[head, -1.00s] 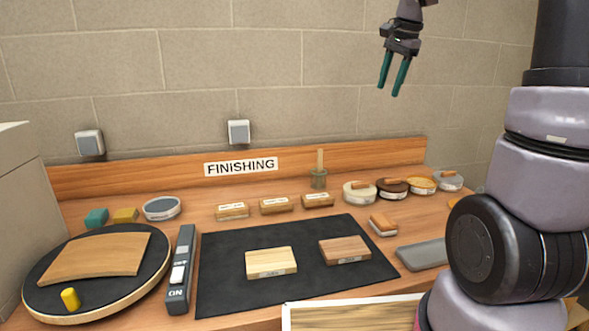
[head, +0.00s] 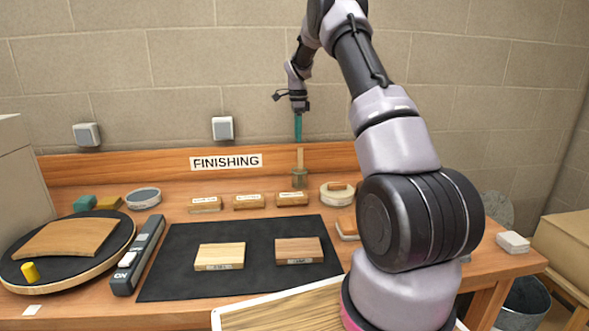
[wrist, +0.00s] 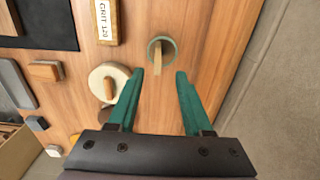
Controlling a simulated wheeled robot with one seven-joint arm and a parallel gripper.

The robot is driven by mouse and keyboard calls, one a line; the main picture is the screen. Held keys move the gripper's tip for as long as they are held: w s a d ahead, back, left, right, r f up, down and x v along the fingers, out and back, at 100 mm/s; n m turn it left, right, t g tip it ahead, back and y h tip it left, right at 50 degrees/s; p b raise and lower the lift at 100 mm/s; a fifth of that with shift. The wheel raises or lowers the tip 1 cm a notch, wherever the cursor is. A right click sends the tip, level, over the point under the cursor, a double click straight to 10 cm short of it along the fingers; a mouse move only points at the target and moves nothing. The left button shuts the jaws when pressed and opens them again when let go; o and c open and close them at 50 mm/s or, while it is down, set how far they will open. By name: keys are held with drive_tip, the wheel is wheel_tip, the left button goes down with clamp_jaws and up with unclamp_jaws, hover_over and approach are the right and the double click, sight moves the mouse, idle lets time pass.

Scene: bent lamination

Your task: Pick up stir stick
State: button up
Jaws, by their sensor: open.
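The stir stick (head: 300,158) is a thin light-wood stick. It stands upright in a small greenish metal cup (head: 299,179) at the back of the bench, in front of the wooden backboard. In the wrist view the stick (wrist: 157,63) rises from the cup (wrist: 167,44) toward me, just beyond my fingertips. My gripper (head: 298,137) has green fingers and hangs above the stick in the head view. In the wrist view my gripper (wrist: 159,74) is open, with nothing between its fingers.
A round white-lidded tin (head: 337,192) stands to the right of the cup. Grit-labelled sanding blocks (head: 250,201) line up to its left. A black mat (head: 178,262) holds two wood samples. The backboard (head: 130,171) and wall stand close behind the cup.

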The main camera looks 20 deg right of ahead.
sight(300, 156)
wheel_tip(300, 156, down, 4)
drive_tip(key=shift+f, duration=0.2)
drive_tip(key=f, duration=0.5)
drive_tip(key=shift+s+d, duration=0.25)
drive_tip(key=shift+d, duration=0.1)
clamp_jaws()
